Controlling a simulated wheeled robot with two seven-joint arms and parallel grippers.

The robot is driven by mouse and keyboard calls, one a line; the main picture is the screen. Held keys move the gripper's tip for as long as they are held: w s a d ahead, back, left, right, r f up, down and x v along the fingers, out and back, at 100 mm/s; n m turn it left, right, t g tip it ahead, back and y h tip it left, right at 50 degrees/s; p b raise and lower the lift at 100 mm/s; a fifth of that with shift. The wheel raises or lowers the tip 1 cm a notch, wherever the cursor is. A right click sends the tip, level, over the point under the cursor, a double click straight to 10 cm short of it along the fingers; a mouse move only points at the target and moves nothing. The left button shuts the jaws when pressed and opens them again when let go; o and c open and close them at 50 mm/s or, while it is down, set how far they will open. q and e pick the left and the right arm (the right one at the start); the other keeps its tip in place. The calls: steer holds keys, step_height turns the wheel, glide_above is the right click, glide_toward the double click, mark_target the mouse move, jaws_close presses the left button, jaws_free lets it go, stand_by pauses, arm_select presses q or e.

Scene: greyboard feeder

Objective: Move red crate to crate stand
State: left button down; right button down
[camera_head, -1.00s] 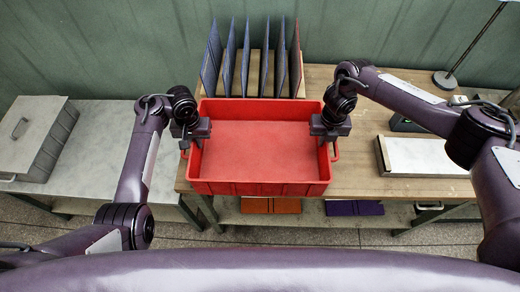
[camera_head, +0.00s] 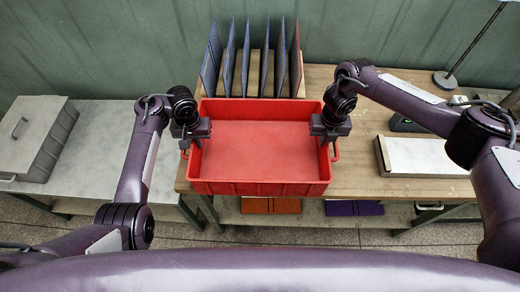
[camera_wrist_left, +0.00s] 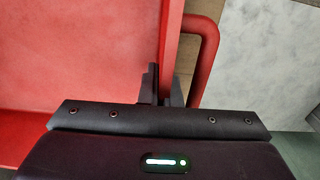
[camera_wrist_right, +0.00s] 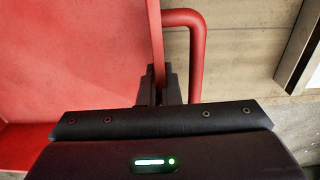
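The red crate (camera_head: 262,188) is open-topped, empty and level at the front left of the wooden workbench (camera_head: 360,187). I cannot tell whether it rests on the bench or is slightly raised. My left gripper (camera_wrist_left: 165,88) is at the crate's left wall, with one finger inside and one between wall and handle loop. My right gripper (camera_wrist_right: 159,84) straddles the right wall in the same way. Both look shut on the walls. No part is labelled as the crate stand; a low light-topped table (camera_head: 105,135) stands left of the bench.
A lidded grey box (camera_head: 35,140) sits on the left table. Upright blue boards (camera_head: 246,58) and a red one (camera_head: 297,60) stand behind the crate. A white-topped block (camera_head: 425,157) lies right. Orange (camera_head: 270,206) and purple (camera_head: 353,208) pieces lie on the lower shelf.

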arm_select(q)
steer(key=shift+w+r, duration=0.1)
arm_select(e)
steer(key=shift+w+r, duration=0.1)
